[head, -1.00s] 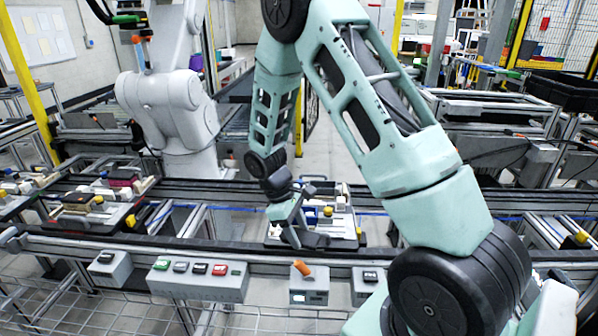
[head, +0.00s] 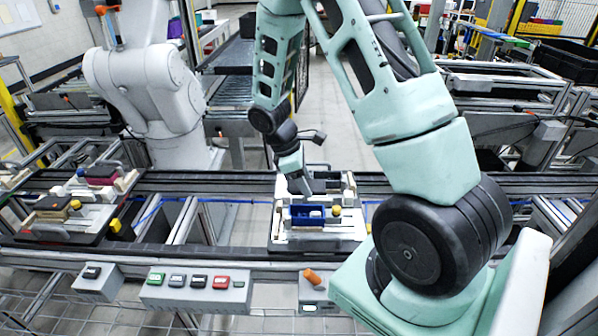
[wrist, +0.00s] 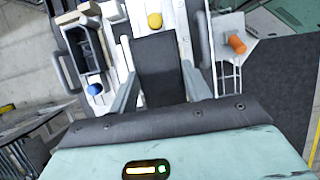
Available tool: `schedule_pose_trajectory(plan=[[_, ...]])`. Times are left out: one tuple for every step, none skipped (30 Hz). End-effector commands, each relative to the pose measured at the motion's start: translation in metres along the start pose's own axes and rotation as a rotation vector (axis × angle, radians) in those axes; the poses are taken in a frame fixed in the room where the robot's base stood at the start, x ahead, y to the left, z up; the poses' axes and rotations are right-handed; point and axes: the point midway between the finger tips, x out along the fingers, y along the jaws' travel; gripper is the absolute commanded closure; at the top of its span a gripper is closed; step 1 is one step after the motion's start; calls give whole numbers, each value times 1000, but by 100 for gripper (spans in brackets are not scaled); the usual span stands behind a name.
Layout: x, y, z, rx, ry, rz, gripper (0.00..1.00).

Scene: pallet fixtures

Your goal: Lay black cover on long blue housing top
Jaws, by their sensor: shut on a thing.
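The black cover (wrist: 158,68) is a flat dark plate between the two fingers of my gripper (wrist: 160,84) in the wrist view. My gripper is shut on it. In the head view my gripper (head: 303,186) hangs over the far part of the white pallet fixture, and the cover is hard to tell from the fingers. The long blue housing (head: 306,215) lies on the near side of that fixture, with a pale part showing inside. The gripper appears behind and above it in the head view. In the wrist view I cannot make out the blue housing; the cover blocks that area.
A yellow knob (head: 336,210) stands at the housing's right end. A dark open box (wrist: 88,50) and a blue knob (wrist: 94,88) sit to the cover's left in the wrist view. Button boxes (head: 195,281) line the front. Another loaded pallet (head: 65,212) stands left.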

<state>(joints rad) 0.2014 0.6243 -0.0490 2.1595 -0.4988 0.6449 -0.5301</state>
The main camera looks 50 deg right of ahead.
Motion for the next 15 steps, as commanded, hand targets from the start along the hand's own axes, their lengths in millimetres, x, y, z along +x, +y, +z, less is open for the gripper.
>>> schedule_pose_trajectory(plan=[[1, 0, 0, 0, 0, 0, 74], [2, 0, -1, 0, 0, 0, 74], [3, 0, -1, 0, 0, 0, 74], [4, 0, -2, 0, 0, 0, 74], [6, 0, -2, 0, 0, 0, 74], [8, 0, -3, 0, 0, 0, 74], [10, 0, -4, 0, 0, -1, 74], [12, 0, -5, 0, 0, -1, 74], [15, 0, -6, 0, 0, -1, 74], [17, 0, -7, 0, 0, -1, 74], [20, 0, -8, 0, 0, -1, 74], [23, 0, -10, 0, 0, -1, 74], [26, 0, -11, 0, 0, -1, 74], [28, 0, -12, 0, 0, -1, 74], [32, 0, -13, 0, 0, -1, 74]])
